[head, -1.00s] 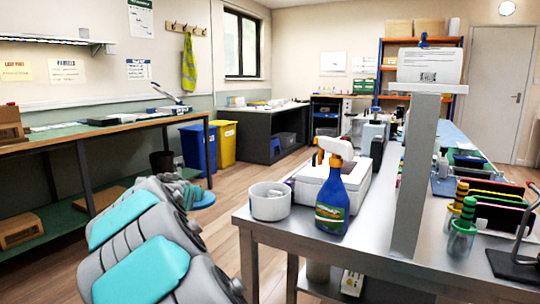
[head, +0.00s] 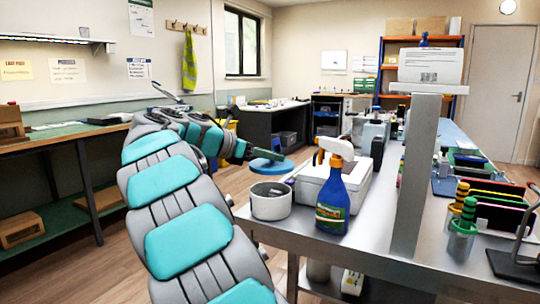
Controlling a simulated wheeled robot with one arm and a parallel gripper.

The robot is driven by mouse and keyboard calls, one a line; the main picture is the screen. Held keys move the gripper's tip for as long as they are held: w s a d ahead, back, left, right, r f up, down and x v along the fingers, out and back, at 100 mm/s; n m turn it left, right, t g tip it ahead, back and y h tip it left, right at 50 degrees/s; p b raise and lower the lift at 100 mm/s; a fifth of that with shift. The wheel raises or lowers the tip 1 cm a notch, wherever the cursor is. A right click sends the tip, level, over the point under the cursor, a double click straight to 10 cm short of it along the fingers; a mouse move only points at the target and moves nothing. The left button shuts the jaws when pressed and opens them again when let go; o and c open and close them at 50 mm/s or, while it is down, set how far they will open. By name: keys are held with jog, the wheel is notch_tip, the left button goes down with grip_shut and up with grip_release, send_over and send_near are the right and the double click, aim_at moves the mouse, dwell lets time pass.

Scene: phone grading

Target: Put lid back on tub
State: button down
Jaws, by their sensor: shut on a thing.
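The tub (head: 271,207) is a white round container standing at the near left corner of the metal table. Its top is open and something dark shows inside. The lid (head: 272,168) is a blue disc, held about level above and behind the tub in the picture, apart from it. My gripper (head: 257,154) is shut on the lid at its upper side. The fingertips are small and partly hidden, so the exact grip is hard to see.
A blue spray bottle (head: 332,195) with an orange and white head stands right of the tub. A white box (head: 319,182) lies behind it. A grey post (head: 417,170) rises from the table (head: 376,236). Glass jars with green-and-yellow handled tools (head: 462,240) stand further right.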

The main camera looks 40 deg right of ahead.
jog(key=shift+f+b, duration=1.15)
jog(key=shift+f, duration=2)
jog(key=shift+a+r+p, duration=0.1)
jog(key=shift+a+p, duration=0.05)
jog(key=shift+p, duration=0.9)
jog(key=shift+f, duration=0.2)
dwell(0.5)
jog(key=shift+c, duration=0.4)
grip_release()
jog(key=shift+r, duration=3.5)
